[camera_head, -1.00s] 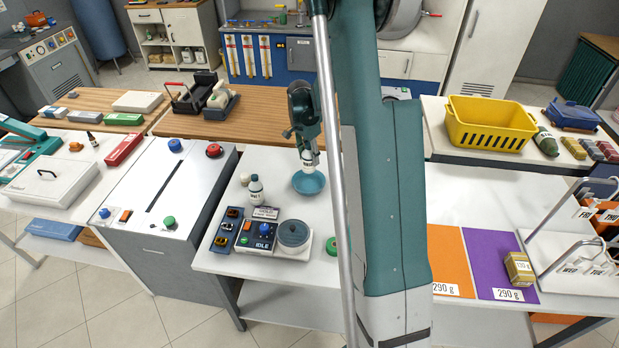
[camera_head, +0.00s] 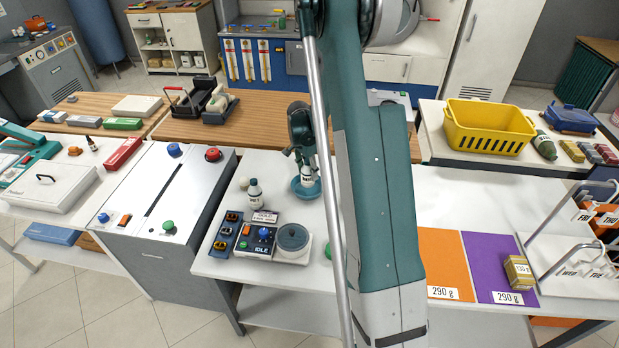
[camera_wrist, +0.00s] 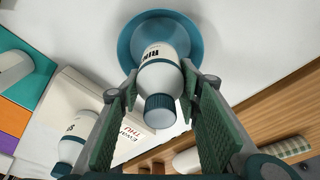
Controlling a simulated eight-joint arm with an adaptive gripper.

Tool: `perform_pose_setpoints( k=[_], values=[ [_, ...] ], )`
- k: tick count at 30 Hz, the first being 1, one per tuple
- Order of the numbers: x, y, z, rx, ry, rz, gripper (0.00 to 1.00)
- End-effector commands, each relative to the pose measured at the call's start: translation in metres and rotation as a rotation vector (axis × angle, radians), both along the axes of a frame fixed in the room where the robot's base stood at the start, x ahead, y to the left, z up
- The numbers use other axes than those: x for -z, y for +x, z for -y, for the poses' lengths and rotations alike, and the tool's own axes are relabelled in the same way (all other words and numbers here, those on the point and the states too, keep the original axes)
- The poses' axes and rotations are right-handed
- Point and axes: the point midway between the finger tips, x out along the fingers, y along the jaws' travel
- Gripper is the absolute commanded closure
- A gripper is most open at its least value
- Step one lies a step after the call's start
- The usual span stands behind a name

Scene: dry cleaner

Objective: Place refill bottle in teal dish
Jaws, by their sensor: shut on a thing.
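The refill bottle (camera_head: 307,175) is white with a dark teal cap. My gripper (camera_head: 303,154) is shut on it near the cap end. The bottle looks about upright, with its lower end within the rim of the teal dish (camera_head: 294,190). In the wrist view the bottle (camera_wrist: 163,73) sits between my two finger pads, and the round dish (camera_wrist: 130,42) shows behind its base. I cannot tell whether the base touches the dish floor.
A similar white bottle (camera_head: 254,193) stands left of the dish, near a small white item (camera_head: 243,183). A control unit with a round grey lid (camera_head: 292,237) stands in front. A grey cabinet (camera_head: 165,195) with buttons is further left.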

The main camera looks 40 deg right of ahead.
Motion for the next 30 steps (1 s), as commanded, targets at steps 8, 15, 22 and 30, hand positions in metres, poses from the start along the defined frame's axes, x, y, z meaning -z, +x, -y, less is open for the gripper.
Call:
perform_pose_setpoints(
  k=[8, 15, 22, 30],
  values=[
    [0.025, 0.0, 0.0, 0.0, 0.0, 0.0, 0.82],
    [0.034, 0.0, 0.0, 0.0, 0.0, 0.0, 0.82],
    [0.035, 0.0, 0.0, 0.0, 0.0, 0.0, 0.82],
    [0.038, 0.0, 0.0, 0.0, 0.0, 0.0, 0.54]
  ],
)
